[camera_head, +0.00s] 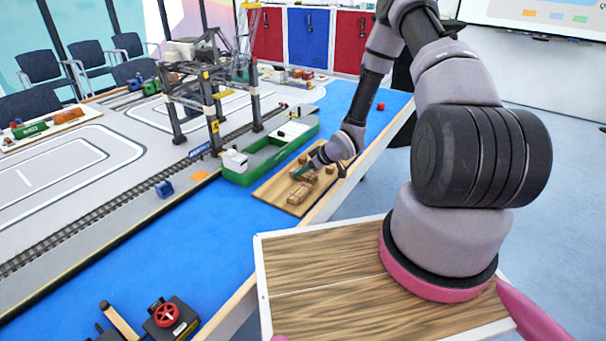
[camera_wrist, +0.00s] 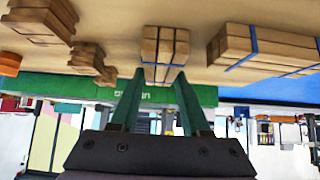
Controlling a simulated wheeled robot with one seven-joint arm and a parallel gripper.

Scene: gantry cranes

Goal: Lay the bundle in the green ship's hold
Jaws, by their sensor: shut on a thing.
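My gripper (camera_head: 304,171) is low over a wooden board (camera_head: 274,193) on the near side of the green ship (camera_head: 268,160). In the wrist view, which looks upside down, the green fingers of my gripper (camera_wrist: 160,76) are shut on a bundle of wooden planks (camera_wrist: 165,47) with a blue strap. The bundle looks to be at or close to the board's surface; I cannot tell if it is clear of it. The ship's green side also shows in the wrist view (camera_wrist: 60,88). The ship's hold is an open space along its middle, partly hard to see.
A gantry crane (camera_head: 205,85) stands over the rails behind the ship.

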